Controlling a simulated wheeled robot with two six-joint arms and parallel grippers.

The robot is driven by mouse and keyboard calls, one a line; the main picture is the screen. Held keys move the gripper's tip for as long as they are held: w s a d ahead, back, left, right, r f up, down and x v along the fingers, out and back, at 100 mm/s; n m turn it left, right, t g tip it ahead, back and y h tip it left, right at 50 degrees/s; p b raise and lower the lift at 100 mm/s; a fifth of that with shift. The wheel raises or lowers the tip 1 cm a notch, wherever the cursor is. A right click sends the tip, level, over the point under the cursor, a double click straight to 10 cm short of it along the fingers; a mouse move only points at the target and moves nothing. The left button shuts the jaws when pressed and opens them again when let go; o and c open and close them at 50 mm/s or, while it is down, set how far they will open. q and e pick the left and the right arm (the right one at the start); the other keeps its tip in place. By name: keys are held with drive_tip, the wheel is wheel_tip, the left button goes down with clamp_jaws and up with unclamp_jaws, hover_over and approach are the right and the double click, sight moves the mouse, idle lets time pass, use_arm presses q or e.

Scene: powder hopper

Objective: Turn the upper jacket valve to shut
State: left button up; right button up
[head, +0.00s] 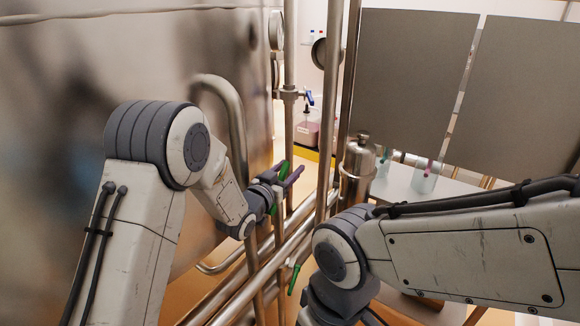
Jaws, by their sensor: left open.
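A green valve lever (283,168), which looks like the upper of two green levers, is at my left gripper (290,178). The left gripper's dark fingers are open and point right, with green showing between and beside them. I cannot tell whether they touch the lever. The lever's valve body is mostly hidden behind the gripper and wrist. A second green lever (293,280) hangs lower down, close to upright, beside the slanting pipes. My right arm enters from the right, and its gripper is out of the frame below.
A large steel vessel (60,150) fills the left. Vertical pipes (330,110) and slanting pipes (265,270) run close around the left gripper. A steel canister (356,170) and a pale table (405,185) stand to the right.

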use_arm(q)
clamp_jaws()
drive_tip(key=shift+d, duration=0.1)
idle(1.3)
